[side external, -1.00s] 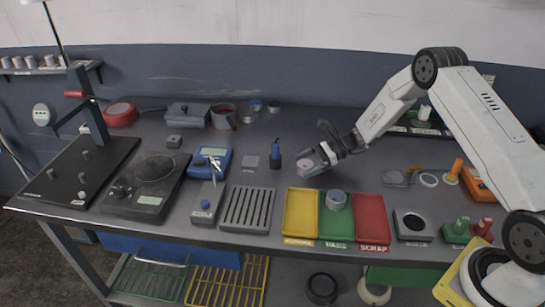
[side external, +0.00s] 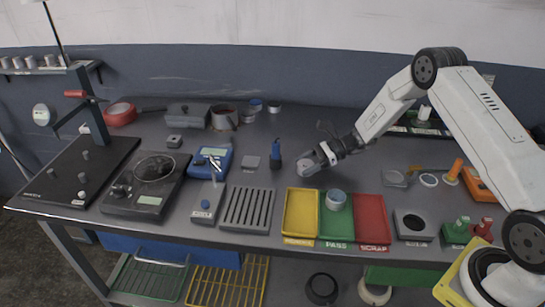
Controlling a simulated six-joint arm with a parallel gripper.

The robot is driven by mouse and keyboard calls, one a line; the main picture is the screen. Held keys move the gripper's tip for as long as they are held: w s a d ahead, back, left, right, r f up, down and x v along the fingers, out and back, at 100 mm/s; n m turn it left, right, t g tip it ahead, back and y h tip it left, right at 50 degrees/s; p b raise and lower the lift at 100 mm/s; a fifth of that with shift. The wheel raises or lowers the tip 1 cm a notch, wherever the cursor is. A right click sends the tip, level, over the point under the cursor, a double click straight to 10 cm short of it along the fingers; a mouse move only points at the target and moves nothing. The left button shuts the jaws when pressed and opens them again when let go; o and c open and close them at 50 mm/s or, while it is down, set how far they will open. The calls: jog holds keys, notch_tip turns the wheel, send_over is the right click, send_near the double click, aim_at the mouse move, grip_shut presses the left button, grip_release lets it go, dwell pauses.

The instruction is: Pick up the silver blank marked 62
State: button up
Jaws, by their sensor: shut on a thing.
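My gripper (side external: 310,166) hangs low over the bench just behind the yellow tray. It is shut on a small silver round piece, which I take to be the silver blank (side external: 305,167). The number on it is too small to read, and the fingers hide part of it. I cannot tell whether it touches the bench.
In front are the yellow tray (side external: 301,213), the green PASS tray (side external: 336,228) with a round tin (side external: 335,199) in it, and the red SCRAP tray (side external: 371,218). A blue-handled tool (side external: 275,157) stands close left. A slotted grey rack (side external: 248,208) lies further left.

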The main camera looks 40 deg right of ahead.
aim_at(306, 163)
jog(key=shift+r, duration=1.65)
jog(key=s+r, duration=0.9)
jog(key=s, duration=0.5)
jog(key=shift+a+r, duration=0.35)
jog(key=shift+a, duration=0.1)
